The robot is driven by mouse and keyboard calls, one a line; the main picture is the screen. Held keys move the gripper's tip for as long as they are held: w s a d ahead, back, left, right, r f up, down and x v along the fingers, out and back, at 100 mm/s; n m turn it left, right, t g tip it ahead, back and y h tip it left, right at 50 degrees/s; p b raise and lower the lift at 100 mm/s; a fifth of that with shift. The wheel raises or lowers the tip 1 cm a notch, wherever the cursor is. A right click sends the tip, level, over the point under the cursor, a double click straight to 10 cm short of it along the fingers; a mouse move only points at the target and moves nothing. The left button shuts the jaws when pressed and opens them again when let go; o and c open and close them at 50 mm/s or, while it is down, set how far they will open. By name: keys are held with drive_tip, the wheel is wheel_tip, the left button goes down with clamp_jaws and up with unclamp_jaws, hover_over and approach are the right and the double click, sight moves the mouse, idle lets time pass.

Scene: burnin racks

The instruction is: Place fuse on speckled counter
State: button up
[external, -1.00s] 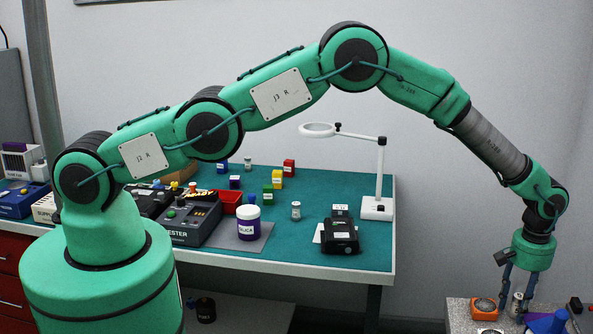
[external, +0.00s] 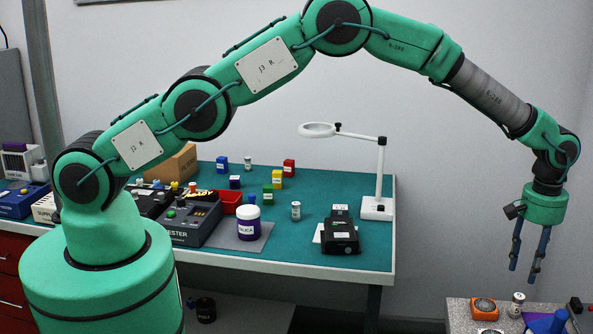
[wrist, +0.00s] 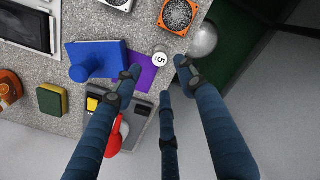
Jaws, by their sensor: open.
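The fuse (external: 516,304), a small silver cylinder with a pale label, stands upright on the speckled counter (external: 458,318) at the lower right of the external view. In the wrist view its round pale top (wrist: 159,58) shows beside a purple patch on the counter (wrist: 45,108). My gripper (external: 523,276) hangs above the fuse, open and empty, with a clear gap between its fingertips and the fuse. In the wrist view the spread dark blue fingers (wrist: 159,76) point toward the fuse without touching it.
An orange-framed block (external: 484,309) stands left of the fuse. A blue object (wrist: 98,62) lies on its other side, and a silver ball (wrist: 203,40) sits near the counter edge. A green-topped bench (external: 300,245) with several items stands to the left.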

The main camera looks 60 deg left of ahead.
drive_tip(key=shift+r, duration=0.45)
drive_tip(key=shift+r, duration=0.1)
